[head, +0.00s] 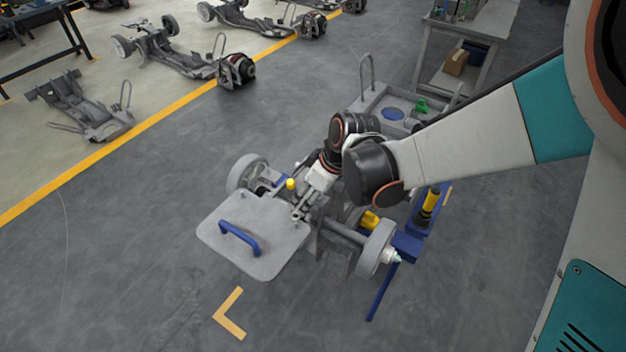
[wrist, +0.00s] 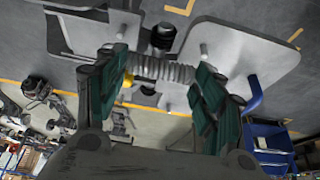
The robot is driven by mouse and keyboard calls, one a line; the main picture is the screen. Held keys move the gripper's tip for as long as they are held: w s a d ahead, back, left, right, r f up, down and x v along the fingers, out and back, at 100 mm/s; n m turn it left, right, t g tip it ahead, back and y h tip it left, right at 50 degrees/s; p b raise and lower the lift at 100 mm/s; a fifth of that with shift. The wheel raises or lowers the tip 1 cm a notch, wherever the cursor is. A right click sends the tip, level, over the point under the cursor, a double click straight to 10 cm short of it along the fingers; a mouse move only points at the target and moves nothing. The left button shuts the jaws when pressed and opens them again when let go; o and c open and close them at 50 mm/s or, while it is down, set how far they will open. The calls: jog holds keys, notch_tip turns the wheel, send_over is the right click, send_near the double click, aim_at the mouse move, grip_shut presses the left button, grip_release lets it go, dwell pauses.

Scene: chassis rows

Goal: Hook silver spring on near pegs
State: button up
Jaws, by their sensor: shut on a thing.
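The silver spring (wrist: 165,70) lies crosswise between the green fingertips of my gripper (wrist: 162,82), which is shut on it. In the head view my gripper (head: 299,212) is low over the right edge of the grey plate (head: 230,262) on the chassis; the spring is too small to make out there. In the wrist view a short pale peg (wrist: 204,49) stands on the plate just beyond the right end of the spring. A black cylinder (wrist: 162,38) stands beyond its left part. I cannot tell whether either spring end touches a peg.
A blue handle (head: 239,239) rises from the plate. Grey wheels (head: 374,248) flank the chassis, with a yellow knob (head: 291,184) near my gripper. Other chassis line the yellow floor stripe at left.

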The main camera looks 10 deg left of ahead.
jog(key=shift+f, duration=0.6)
jog(key=shift+f+b, duration=1.05)
jog(key=shift+b, duration=0.35)
dwell(0.7)
jog(key=shift+f+b, duration=0.35)
jog(key=shift+f+b, duration=0.4)
jog(key=shift+f, duration=0.05)
jog(key=o, duration=1.1)
